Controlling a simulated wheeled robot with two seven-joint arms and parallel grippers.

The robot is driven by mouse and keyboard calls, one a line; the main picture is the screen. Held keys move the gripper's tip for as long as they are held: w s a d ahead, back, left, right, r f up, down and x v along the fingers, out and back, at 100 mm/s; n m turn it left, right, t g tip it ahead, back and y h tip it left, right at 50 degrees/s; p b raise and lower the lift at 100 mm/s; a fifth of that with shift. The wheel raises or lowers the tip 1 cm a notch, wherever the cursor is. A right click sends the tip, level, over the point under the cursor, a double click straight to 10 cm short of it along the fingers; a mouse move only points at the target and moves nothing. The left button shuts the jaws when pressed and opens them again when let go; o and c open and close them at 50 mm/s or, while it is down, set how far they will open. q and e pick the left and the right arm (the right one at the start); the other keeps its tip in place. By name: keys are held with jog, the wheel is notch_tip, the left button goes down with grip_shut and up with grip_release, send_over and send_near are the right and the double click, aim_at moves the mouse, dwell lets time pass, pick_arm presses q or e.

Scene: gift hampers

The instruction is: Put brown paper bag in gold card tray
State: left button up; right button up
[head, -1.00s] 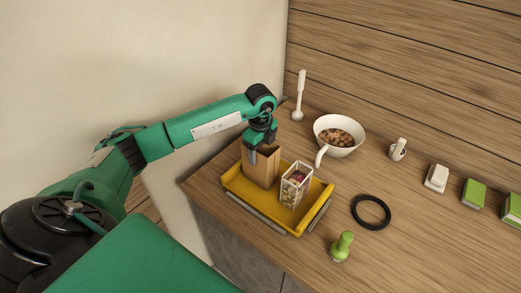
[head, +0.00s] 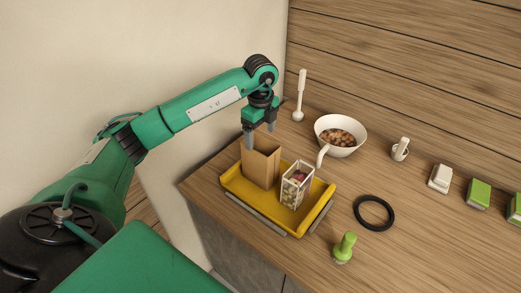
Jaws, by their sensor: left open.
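The brown paper bag (head: 260,168) stands upright in the left part of the gold card tray (head: 264,207). My right gripper is not in view.
A clear box of sweets (head: 295,186) stands in the tray, right of the bag. A wall is close on the left.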

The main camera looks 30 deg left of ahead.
pick_arm(q)
jog(key=shift+r+b, duration=0.55)
jog(key=shift+r, duration=1.95)
jog(key=shift+f, duration=0.1)
